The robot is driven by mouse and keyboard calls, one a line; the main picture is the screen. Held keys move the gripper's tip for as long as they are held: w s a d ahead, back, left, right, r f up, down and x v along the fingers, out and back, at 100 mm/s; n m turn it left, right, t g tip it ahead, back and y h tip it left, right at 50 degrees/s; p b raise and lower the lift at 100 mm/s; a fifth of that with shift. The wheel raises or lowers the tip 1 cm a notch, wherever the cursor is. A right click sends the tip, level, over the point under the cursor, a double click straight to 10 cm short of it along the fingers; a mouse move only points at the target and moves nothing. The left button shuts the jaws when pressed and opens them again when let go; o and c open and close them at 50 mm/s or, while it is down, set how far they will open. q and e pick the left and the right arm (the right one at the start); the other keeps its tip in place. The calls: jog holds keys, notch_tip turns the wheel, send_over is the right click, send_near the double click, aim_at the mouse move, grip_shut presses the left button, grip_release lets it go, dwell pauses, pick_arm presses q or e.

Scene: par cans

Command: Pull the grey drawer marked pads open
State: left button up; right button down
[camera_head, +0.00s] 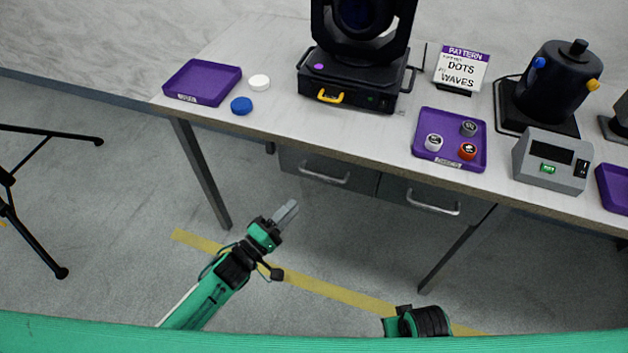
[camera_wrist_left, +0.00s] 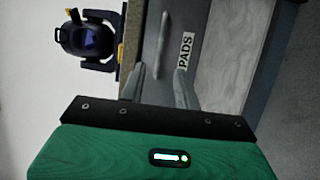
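The grey drawer marked PADS (camera_wrist_left: 205,28) fills the upper middle of the left wrist view, turned sideways, with its PADS label (camera_wrist_left: 186,52) and bar handle (camera_wrist_left: 161,45). It appears to be the left drawer (camera_head: 342,182) under the table in the head view, where no label can be read. Both drawers look shut. My left gripper (camera_head: 287,212) is below and in front of that drawer, apart from the handle. In the left wrist view its fingers (camera_wrist_left: 158,90) are spread with nothing between them. Only a part of my right arm shows at the bottom; its fingers are hidden.
A second drawer (camera_head: 437,205) with its own handle is to the right. The table (camera_head: 250,130) above carries a black moving light (camera_head: 350,80), purple trays (camera_head: 203,82), a pattern sign (camera_head: 461,68) and a grey box (camera_head: 552,160). Table legs flank the drawers; the floor in front is clear.

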pick_arm(q)
jog(key=x, duration=1.1)
jog(key=shift+w, duration=0.1)
grip_shut()
